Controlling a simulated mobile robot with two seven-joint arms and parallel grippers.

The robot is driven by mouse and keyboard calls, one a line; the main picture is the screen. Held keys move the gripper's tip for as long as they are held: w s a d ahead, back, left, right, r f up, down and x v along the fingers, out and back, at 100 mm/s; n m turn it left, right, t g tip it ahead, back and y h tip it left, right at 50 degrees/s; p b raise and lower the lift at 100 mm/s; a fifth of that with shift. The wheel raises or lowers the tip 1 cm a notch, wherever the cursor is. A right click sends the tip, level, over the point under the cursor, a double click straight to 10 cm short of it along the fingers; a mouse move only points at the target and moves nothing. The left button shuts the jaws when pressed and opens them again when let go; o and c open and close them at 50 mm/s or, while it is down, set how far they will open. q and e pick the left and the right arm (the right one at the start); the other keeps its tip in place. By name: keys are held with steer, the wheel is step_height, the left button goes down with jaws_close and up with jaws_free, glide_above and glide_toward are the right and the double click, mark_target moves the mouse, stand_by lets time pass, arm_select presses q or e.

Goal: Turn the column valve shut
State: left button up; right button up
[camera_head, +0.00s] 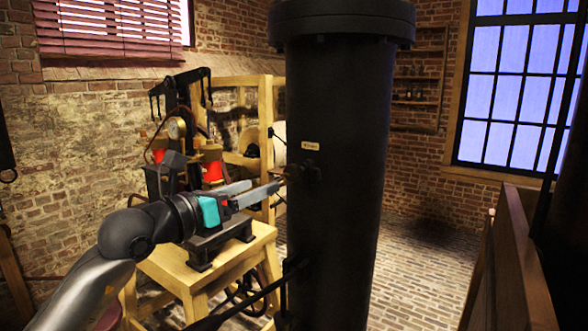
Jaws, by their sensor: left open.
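A tall black column (337,120) with a wide flange on top stands in the middle of the head view. A small dark valve (304,173) sticks out from its left front side, below a small pale label plate (310,146). My left gripper (275,188) comes in from the left and is open. Its fingertips are at the valve's left end; I cannot tell whether they touch it. The valve's handle is small and dark, so its turn position is unclear. My right gripper is not in view.
A wooden stand (205,275) with a brass and red apparatus (212,171) is left of the column, behind my arm. A dark rod (245,303) slants up to the column's lower left. A wooden panel (515,262) stands at the right. Brick floor (420,262) is clear between.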

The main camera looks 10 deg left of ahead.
mark_target(290, 174)
arm_select(q)
steer(key=p+x, duration=0.2)
steer(key=x, duration=0.7)
steer(key=shift+w+d, duration=0.25)
steer(key=shift+d, duration=0.05)
steer(key=shift+x, duration=0.95)
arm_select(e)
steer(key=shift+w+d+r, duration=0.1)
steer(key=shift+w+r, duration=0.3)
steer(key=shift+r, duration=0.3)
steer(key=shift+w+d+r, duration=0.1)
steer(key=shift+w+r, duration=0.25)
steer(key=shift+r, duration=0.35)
arm_select(q)
jaws_close()
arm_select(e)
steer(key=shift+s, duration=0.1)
